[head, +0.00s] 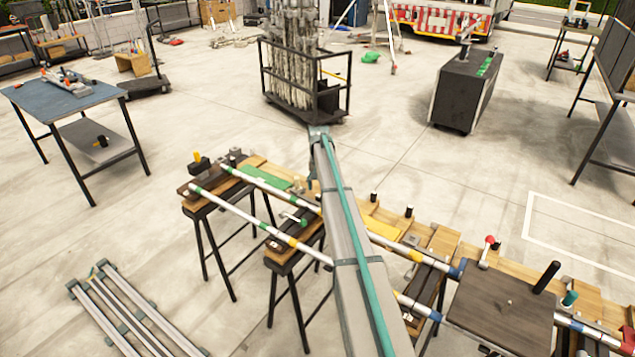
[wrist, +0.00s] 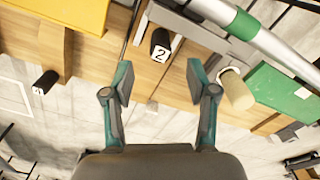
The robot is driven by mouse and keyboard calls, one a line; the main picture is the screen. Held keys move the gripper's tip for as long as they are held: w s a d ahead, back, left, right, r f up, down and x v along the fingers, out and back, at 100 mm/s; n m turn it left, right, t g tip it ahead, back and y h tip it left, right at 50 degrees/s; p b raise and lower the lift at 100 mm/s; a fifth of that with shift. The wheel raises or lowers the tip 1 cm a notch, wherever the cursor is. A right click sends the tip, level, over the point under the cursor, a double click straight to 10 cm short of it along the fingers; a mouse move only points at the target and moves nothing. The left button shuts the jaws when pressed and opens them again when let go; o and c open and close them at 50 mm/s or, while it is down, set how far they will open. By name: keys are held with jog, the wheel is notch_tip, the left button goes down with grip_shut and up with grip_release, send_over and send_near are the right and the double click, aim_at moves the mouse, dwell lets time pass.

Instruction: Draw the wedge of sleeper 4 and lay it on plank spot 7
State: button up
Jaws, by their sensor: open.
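My gripper (wrist: 160,82) is open and empty in the wrist view, with its two fingers spread above a light wooden plank (wrist: 95,55). A black peg marked 2 (wrist: 160,44) stands beyond the fingertips, between them in the picture. A tan cylinder (wrist: 237,90) lies right of the right finger. The plank also shows in the head view (head: 441,240) behind the rails, with dark sleepers (head: 205,203) under the rails. I cannot tell which sleeper is number 4, which block is its wedge, or where spot 7 is. My arm hides the middle of the track, and the gripper is not clear there.
Silver rails (head: 240,214) with coloured bands run across the sleepers. A dark board (head: 503,305) with an upright black handle sits on them at the right. Green (wrist: 285,92) and yellow (wrist: 60,14) plates lie on the plank. A caged cart (head: 305,85) stands behind.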

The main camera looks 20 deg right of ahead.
aim_at(319, 201)
notch_tip(319, 201, down, 9)
jog(key=shift+r+p, duration=0.2)
jog(key=shift+p, duration=0.8)
grip_shut()
jog(key=c, duration=0.7)
grip_release()
jog(key=c, duration=0.4)
jog(key=shift+o, duration=0.2)
jog(key=shift+w+d, duration=0.5)
jog(key=shift+d, duration=0.25)
jog(key=shift+w+d, duration=0.5)
jog(key=shift+d, duration=0.25)
jog(key=shift+w+d, duration=0.5)
jog(key=shift+d, duration=0.25)
jog(key=shift+w+d, duration=0.95)
jog(key=shift+d, duration=0.6)
jog(key=shift+w+d, duration=0.95)
jog(key=shift+d, duration=0.55)
jog(key=shift+w+d, duration=0.95)
jog(key=shift+d, duration=0.6)
